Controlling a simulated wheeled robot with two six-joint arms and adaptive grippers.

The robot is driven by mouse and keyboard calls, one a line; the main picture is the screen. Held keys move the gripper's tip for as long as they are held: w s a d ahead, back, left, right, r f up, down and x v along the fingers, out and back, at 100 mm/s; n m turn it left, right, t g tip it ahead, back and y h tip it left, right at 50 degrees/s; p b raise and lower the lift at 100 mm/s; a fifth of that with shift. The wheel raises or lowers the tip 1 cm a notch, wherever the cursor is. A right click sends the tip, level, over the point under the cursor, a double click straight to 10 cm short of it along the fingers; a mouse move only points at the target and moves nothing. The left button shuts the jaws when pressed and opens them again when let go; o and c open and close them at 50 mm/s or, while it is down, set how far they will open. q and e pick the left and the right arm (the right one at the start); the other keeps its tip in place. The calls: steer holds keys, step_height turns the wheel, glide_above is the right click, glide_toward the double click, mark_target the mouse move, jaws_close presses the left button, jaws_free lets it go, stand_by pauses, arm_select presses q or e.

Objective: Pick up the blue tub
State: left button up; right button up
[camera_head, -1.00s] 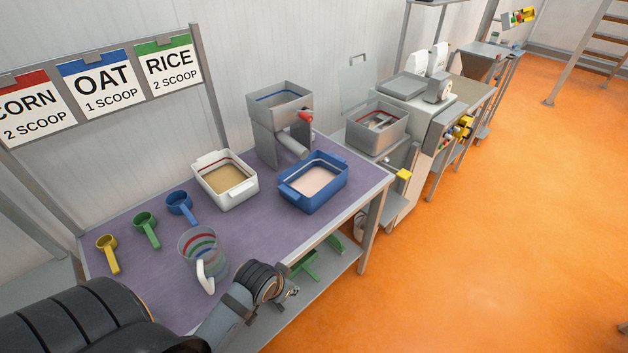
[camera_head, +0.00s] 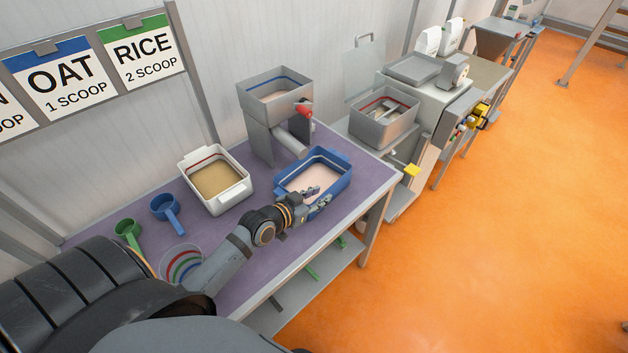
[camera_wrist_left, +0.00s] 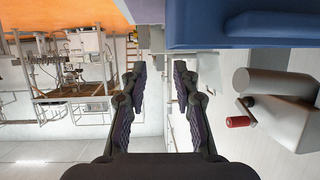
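The blue tub (camera_head: 335,187) holds a pale pinkish fill and stands on the purple table top, with the gripper hiding part of its near side. In the left wrist view the tub's blue wall (camera_wrist_left: 230,18) fills the upper right. My left gripper (camera_head: 318,197) is at the tub's near side, its fingers overlapping the near rim in the head view. In the left wrist view the two fingers (camera_wrist_left: 158,85) are spread apart with nothing between them. The tub lies to one side of them. I cannot tell whether they touch it. My right gripper is not in view.
A white tub (camera_head: 216,203) with tan fill stands left of the blue tub. A grey metal hopper with a red knob (camera_head: 275,93) stands behind it. A blue scoop (camera_head: 164,207), a green scoop (camera_head: 128,229) and a clear jug (camera_head: 180,258) are at the left.

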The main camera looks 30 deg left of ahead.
mark_target(333, 185)
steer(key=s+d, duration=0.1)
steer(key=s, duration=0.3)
arm_select(q)
steer(key=x, duration=0.3)
steer(key=a+x, duration=0.1)
steer(key=x, duration=0.5)
steer(key=shift+w+a+f+p, duration=0.15)
steer(key=shift+w+f+p, duration=0.15)
steer(key=shift+p, duration=0.1)
steer(key=shift+s+r, duration=0.15)
steer(key=shift+c, duration=2)
jaws_close()
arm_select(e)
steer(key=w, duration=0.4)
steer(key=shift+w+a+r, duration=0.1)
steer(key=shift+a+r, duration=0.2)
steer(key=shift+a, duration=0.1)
